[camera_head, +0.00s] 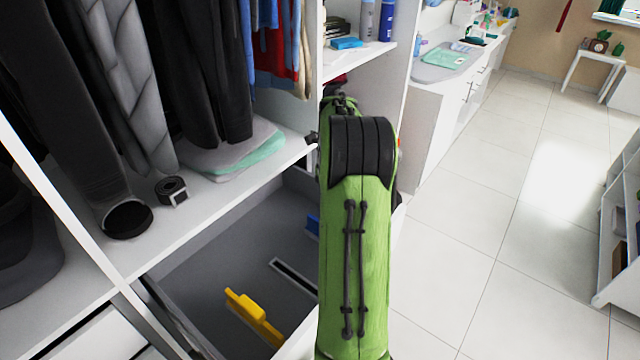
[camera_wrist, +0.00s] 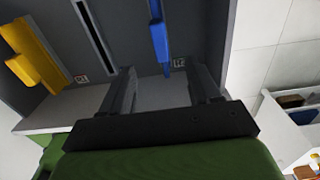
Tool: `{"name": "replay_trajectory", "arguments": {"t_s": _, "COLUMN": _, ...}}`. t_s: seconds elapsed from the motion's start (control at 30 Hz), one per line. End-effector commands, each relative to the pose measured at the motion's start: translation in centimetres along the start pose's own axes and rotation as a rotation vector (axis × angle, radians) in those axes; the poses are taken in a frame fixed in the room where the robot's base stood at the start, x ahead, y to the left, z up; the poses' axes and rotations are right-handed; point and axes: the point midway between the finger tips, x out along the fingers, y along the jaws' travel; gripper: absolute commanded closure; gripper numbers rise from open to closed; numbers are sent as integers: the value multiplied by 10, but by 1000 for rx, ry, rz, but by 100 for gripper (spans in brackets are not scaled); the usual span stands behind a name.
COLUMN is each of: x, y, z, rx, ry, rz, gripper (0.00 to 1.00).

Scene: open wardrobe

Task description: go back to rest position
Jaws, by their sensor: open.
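My gripper (camera_wrist: 162,88) shows in the wrist view with its two dark fingers apart and nothing between them. It is over the front part of an open grey drawer (camera_head: 200,262). In the head view my green arm stands upright at the drawer's right side and hides the gripper. A yellow object (camera_head: 252,314) lies in the drawer; it also shows at the left of the wrist view (camera_wrist: 30,58). A blue object (camera_wrist: 159,42) lies beyond the fingertips, apart from them. A sliver of it shows beside my arm in the head view (camera_head: 312,224).
Above the drawer is a white shelf (camera_head: 225,200) with a rolled dark belt (camera_head: 172,190), folded cloths (camera_head: 235,150) and hanging clothes (camera_head: 205,70). A white counter (camera_head: 450,75) stands behind. The tiled floor (camera_head: 480,215) at right is clear up to a white shelf unit (camera_head: 620,215).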

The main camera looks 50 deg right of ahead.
Motion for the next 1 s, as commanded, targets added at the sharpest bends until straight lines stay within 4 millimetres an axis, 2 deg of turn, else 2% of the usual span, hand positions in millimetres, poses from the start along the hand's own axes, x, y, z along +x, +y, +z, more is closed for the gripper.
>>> {"name": "replay_trajectory", "arguments": {"t_s": 0.27, "x": 0, "y": 0, "z": 0, "rx": -1, "ry": 0, "rz": 0, "gripper": 38}}
{"name": "replay_trajectory", "arguments": {"t_s": 0.37, "x": -12, "y": 13, "z": 6, "rx": -90, "ry": -8, "rz": -16, "gripper": 38}}
{"name": "replay_trajectory", "arguments": {"t_s": 0.47, "x": -44, "y": 55, "z": 19, "rx": -385, "ry": -26, "rz": -64, "gripper": 38}}
{"name": "replay_trajectory", "arguments": {"t_s": 0.5, "x": -60, "y": 78, "z": 23, "rx": -543, "ry": -34, "rz": -91, "gripper": 38}}
{"name": "replay_trajectory", "arguments": {"t_s": 0.67, "x": -107, "y": 171, "z": 16, "rx": -1194, "ry": -52, "rz": -204, "gripper": 38}}
{"name": "replay_trajectory", "arguments": {"t_s": 0.8, "x": -129, "y": 243, "z": -12, "rx": -1753, "ry": -56, "rz": -323, "gripper": 38}}
{"name": "replay_trajectory", "arguments": {"t_s": 0.9, "x": -134, "y": 286, "z": -41, "rx": -2144, "ry": -50, "rz": -427, "gripper": 38}}
{"name": "replay_trajectory", "arguments": {"t_s": 1.0, "x": -131, "y": 320, "z": -73, "rx": -2514, "ry": -37, "rz": -548, "gripper": 38}}
